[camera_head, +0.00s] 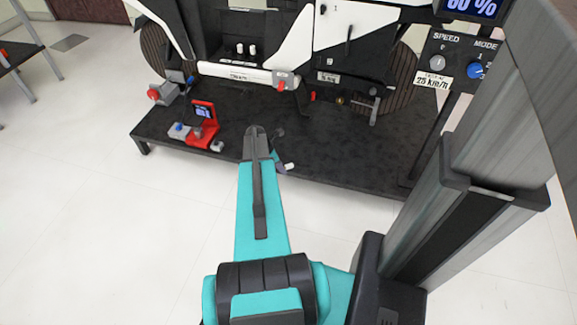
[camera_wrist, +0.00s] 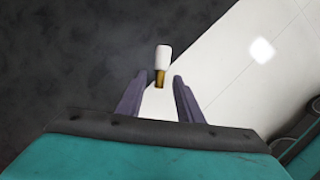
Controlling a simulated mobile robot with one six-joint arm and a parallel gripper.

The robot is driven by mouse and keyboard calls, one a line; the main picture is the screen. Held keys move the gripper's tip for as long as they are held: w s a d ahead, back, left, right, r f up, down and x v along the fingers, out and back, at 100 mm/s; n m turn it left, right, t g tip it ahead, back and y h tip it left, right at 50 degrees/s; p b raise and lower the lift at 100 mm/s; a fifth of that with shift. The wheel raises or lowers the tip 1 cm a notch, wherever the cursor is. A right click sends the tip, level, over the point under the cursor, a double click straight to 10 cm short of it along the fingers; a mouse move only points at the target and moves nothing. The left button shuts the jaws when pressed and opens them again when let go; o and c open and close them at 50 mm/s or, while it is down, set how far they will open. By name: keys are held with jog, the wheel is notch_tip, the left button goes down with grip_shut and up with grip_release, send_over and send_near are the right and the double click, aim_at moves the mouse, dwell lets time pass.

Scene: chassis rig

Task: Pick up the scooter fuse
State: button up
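The scooter fuse (camera_wrist: 162,63) shows in the wrist view as a small white cap with a brass-coloured lower end. It sits centred between the fingertips of my gripper (camera_wrist: 159,80). The fingers are close together around the brass end, though contact is hard to make out. The fuse's lower end shows against the floor and nothing is seen under it, so it appears held in the air. In the head view a small white tip, the fuse (camera_head: 289,166), pokes out beside my gripper (camera_head: 280,163), near the platform's front edge. My arm hides most of the gripper there.
The black platform (camera_head: 330,165) carries the white and black scooter body (camera_head: 350,28). Two white caps (camera_head: 246,49) stand upright on its dark panel. A red device (camera_head: 204,122) stands on the platform to the left. A control panel (camera_head: 455,70) is at right. The foreground floor is clear.

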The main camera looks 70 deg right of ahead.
grip_shut()
jog(key=shift+r, duration=0.55)
jog(key=r, duration=0.1)
jog(key=r+p, duration=0.1)
jog(key=shift+a+r+p, duration=0.2)
jog(key=shift+r+p, duration=0.1)
jog(key=shift+r, duration=0.1)
jog(key=s+a+r+p, duration=0.1)
jog(key=a+p, duration=0.1)
jog(key=a, duration=1.3)
jog(key=shift+s+a, duration=0.25)
jog(key=shift+s, duration=0.15)
